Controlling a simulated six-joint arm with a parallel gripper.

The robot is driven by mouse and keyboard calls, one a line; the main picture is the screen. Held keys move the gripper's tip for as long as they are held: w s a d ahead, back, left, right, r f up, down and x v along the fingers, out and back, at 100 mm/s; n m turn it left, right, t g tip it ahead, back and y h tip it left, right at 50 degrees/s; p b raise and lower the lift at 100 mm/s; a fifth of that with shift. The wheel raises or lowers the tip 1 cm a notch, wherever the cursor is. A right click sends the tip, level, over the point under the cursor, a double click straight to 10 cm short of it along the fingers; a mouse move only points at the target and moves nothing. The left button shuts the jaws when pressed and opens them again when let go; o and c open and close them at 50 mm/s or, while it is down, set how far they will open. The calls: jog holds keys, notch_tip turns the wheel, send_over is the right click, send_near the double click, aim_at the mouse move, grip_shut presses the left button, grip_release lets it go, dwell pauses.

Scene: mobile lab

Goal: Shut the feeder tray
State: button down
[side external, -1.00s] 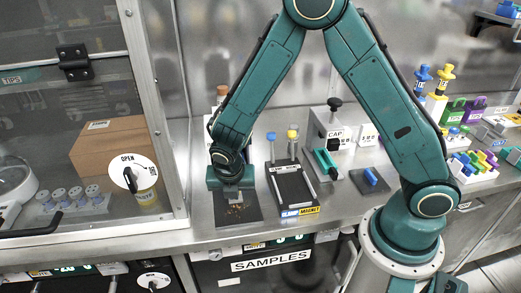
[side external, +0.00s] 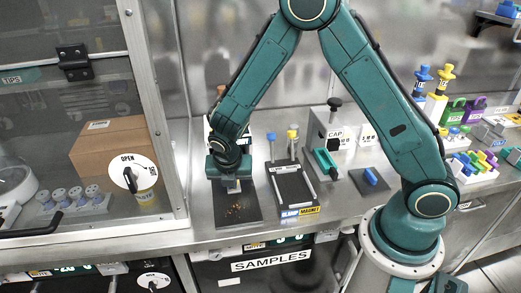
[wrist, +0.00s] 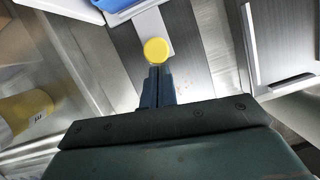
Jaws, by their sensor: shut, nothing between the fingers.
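The feeder tray appears to be the dark flat tray (side external: 237,208) lying out toward the bench's front edge, with small orange specks on it. In the wrist view the dark tray surface (wrist: 190,65) passes under and beyond my fingers. My gripper (side external: 233,187) is shut and empty, pointing down over the tray's back half. In the wrist view its closed fingertips (wrist: 157,70) are beside a round yellow knob (wrist: 155,50); I cannot tell whether they touch. The feeder body behind the tray (side external: 208,127) is mostly hidden by my arm.
A black slotted plate with light rails (side external: 292,187) stands close to the tray's right. A glass-fronted cabinet (side external: 100,140) is at the left. A green clamp (side external: 325,162) and a blue block on a dark pad (side external: 370,177) lie farther right.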

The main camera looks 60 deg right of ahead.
jog(key=s+a, duration=0.1)
jog(key=s+a+r, duration=0.1)
jog(key=a, duration=0.1)
jog(key=shift+s+a+r, duration=0.15)
jog(key=v, duration=0.9)
jog(key=shift+r, duration=0.15)
jog(key=s+d+r+m+t+y, duration=0.1)
jog(key=s+d+r+m, duration=0.25)
jog(key=r+m, duration=0.25)
jog(key=s+d+r+m+y, duration=0.1)
jog(key=s+d+r+m, duration=0.2)
jog(key=s+r+m, duration=0.25)
jog(key=s+d+r+m+t, duration=0.1)
jog(key=s+r+m, duration=0.1)
jog(key=s+m, duration=0.3)
jog(key=s+d+r+m+t+y, duration=0.1)
jog(key=s+d+r+m, duration=0.1)
jog(key=s+m, duration=0.4)
jog(key=r+m, duration=0.1)
jog(key=m, duration=0.1)
jog(key=shift+s+m, duration=0.3)
jog(key=shift+m, duration=0.05)
